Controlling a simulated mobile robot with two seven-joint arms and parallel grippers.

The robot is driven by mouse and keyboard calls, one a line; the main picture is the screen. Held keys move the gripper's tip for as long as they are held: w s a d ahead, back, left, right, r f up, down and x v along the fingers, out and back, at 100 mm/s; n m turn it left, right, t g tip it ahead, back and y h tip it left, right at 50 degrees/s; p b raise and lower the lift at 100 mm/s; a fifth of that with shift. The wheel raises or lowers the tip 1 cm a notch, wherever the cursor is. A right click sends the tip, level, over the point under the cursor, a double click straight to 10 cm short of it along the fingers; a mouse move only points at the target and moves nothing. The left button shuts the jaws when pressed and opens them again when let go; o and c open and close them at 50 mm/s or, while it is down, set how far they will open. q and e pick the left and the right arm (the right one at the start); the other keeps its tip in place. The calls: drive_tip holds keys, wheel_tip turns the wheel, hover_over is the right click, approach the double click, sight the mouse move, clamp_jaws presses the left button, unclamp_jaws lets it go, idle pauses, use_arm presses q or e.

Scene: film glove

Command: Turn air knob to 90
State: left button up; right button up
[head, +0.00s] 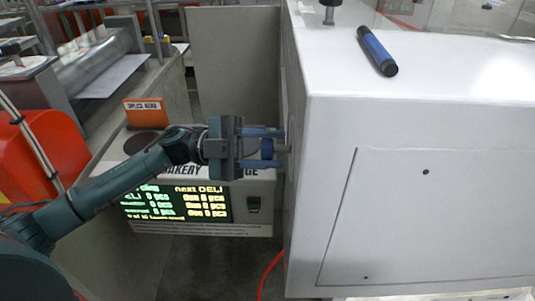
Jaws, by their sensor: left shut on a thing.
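My left gripper (275,148) reaches in from the left, level, with its blue fingers pointing right at the left side face of the white machine housing (420,120). The fingers are shut on a small part at that face, seen as a grey stub (281,149) between the fingertips. This is likely the air knob, but the fingers and the housing edge hide most of it. Its scale and the 90 mark do not show. My right gripper is not in view.
A blue and black marker (377,51) lies on the housing top. Behind my left arm stands a display box (190,203) with lit text and an orange sign (146,112). A red thing (45,150) is at the left. A red hose (268,275) runs below.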

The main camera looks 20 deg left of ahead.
use_arm(q)
drive_tip(key=m+g+y+b, duration=0.1)
drive_tip(key=m, duration=0.2)
drive_tip(key=shift+f, duration=0.15)
drive_tip(key=m+y+b, duration=0.1)
drive_tip(key=m+b, duration=0.1)
drive_tip(key=m, duration=0.1)
drive_tip(key=shift+m, duration=0.4)
drive_tip(key=shift+m+y+b, duration=0.5)
drive_tip(key=shift+m, duration=0.8)
drive_tip(key=shift+m+y, duration=0.3)
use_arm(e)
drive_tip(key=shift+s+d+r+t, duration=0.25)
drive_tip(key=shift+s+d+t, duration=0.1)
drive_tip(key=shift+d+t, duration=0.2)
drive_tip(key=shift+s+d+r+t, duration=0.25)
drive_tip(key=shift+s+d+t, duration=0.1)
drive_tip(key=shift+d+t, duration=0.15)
use_arm(q)
drive_tip(key=shift+b, duration=0.3)
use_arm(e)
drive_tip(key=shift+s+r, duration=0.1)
use_arm(q)
drive_tip(key=o, duration=1)
drive_tip(key=shift+c, duration=0.2)
